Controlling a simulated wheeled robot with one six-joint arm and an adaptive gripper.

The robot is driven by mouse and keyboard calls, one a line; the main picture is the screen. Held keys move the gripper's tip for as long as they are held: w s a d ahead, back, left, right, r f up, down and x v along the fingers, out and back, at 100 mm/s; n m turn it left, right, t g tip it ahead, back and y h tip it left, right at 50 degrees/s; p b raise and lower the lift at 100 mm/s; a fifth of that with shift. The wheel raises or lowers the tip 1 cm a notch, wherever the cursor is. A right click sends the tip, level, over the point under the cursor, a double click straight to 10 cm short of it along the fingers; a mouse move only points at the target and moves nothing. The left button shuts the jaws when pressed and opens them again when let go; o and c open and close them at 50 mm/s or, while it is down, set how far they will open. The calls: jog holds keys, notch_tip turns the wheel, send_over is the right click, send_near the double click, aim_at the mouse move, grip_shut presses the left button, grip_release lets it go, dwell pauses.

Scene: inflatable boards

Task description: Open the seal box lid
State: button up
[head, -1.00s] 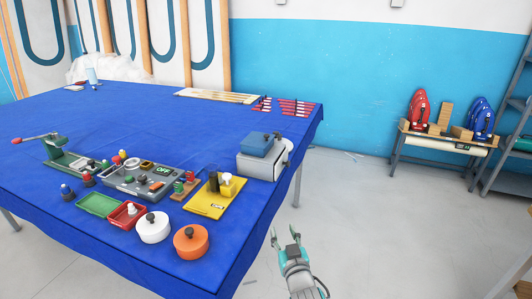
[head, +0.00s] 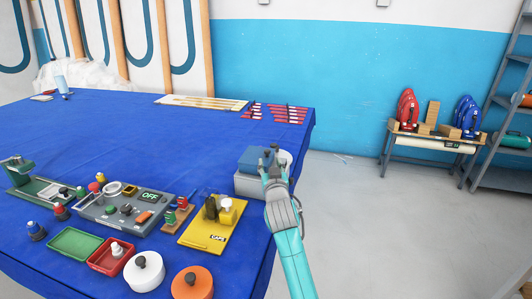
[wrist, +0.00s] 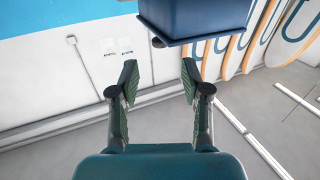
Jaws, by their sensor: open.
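The seal box appears to be the grey box (head: 246,186) with a blue lid (head: 250,160) at the table's right edge. Its lid looks shut in the head view. My gripper (head: 268,156) is in front of the box's right part and hides some of it. In the wrist view my gripper (wrist: 158,72) has its two fingers wide apart with nothing between them. A dark blue lid-like body (wrist: 195,22) shows at the top of the wrist view, beyond the fingertips. I see no contact.
A yellow board (head: 205,236), a grey control panel (head: 128,207), a red tray (head: 105,262), a white round pot (head: 144,275) and an orange one (head: 192,284) stand on the blue-covered table (head: 110,140). A bench (head: 430,145) with irons stands at right. The floor right of the table is clear.

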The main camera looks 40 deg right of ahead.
aim_at(267, 153)
jog(key=x, duration=0.7)
jog(key=shift+w+d, duration=0.1)
jog(key=shift+w, duration=0.15)
grip_shut()
